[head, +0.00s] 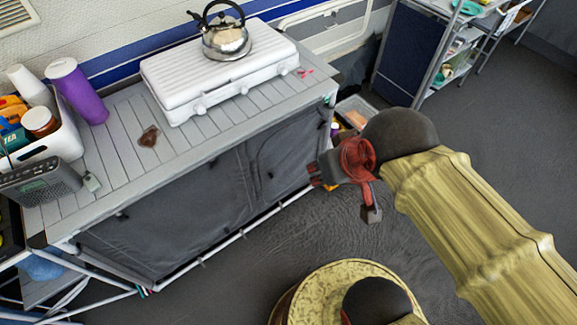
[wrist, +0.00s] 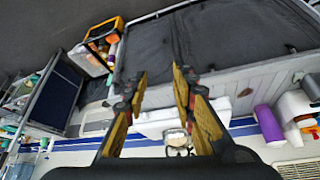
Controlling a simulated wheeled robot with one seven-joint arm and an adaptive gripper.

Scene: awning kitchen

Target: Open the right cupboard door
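The cupboard is a low unit with dark grey fabric doors under a slatted grey top. Its right door (head: 288,140) looks shut in the head view, with a rounded outline and a seam on its left side. In the wrist view, turned over, this door (wrist: 148,42) is left of the middle seam. The left door (head: 175,215) also looks shut. My gripper (head: 343,192) is open and empty, near the cupboard's right end. Its two fingers (wrist: 160,78) are apart in the wrist view, reaching toward the cupboard front. I cannot make out contact with the door.
A white stove (head: 215,75) with a steel kettle (head: 226,40) stands on the top. A purple tumbler (head: 77,92) and a white bin (head: 60,140) are at left. An open crate (wrist: 95,50) stands beside the cupboard's right end. The floor (head: 240,270) in front is mostly free.

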